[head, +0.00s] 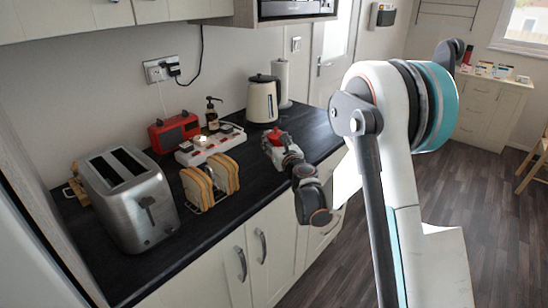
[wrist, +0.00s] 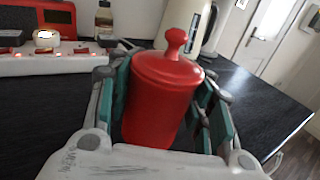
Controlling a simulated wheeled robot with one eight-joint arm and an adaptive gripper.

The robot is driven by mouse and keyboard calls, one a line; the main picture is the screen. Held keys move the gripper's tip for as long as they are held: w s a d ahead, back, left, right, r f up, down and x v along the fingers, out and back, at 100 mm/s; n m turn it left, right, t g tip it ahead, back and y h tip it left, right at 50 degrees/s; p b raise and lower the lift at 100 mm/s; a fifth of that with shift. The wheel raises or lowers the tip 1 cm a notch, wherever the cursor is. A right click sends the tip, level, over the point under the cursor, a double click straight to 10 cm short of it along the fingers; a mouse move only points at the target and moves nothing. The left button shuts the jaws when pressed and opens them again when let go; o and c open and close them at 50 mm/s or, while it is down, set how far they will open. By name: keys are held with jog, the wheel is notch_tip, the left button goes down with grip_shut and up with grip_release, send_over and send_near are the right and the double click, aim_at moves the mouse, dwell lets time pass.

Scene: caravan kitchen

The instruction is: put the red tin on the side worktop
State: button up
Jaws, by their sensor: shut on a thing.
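The red tin (wrist: 160,100) has a lid with a round knob and stands upright between the fingers of my gripper (wrist: 170,110) in the wrist view. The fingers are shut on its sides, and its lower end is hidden. In the head view only a little of the red tin (head: 275,135) shows past my gripper (head: 277,148), over the dark worktop (head: 235,215). I cannot tell whether its base touches the surface. A separate pale cabinet with a light top (head: 515,82) stands at the far right; I cannot tell which surface is the side worktop.
On the dark worktop are a steel toaster (head: 128,198), a toast rack (head: 211,182), a red radio (head: 174,132), a white strip with small items (head: 212,145), a dark bottle (head: 212,115) and a cream kettle (head: 263,100). Several small things crowd the far cabinet's top.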

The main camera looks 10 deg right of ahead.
jog(key=shift+f+b, duration=0.9)
jog(key=shift+f, duration=1.5)
jog(key=shift+r, duration=0.1)
jog(key=o, duration=1.6)
jog(key=shift+c, duration=0.2)
